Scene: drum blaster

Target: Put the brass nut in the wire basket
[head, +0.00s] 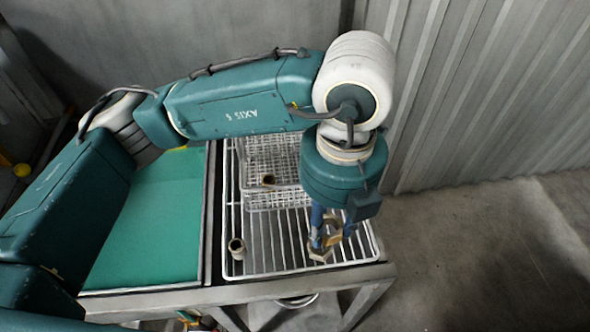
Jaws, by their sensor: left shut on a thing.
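My left gripper (327,241) points down over the right front part of the wire rack. It is shut on the brass nut (320,254), a ring-like golden-brown piece partly hidden by the fingers. I cannot tell whether the nut touches the rack. The wire basket (256,150) stands behind and to the left of the gripper, at the back of the rack. My left arm hides part of its far side. My right gripper is not in view.
A metal tube piece (237,246) stands at the rack's left front. The white wire rack (282,272) lies on a metal-framed table, with a green mat (150,235) to its left. A corrugated wall (480,90) rises at the right, above open concrete floor.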

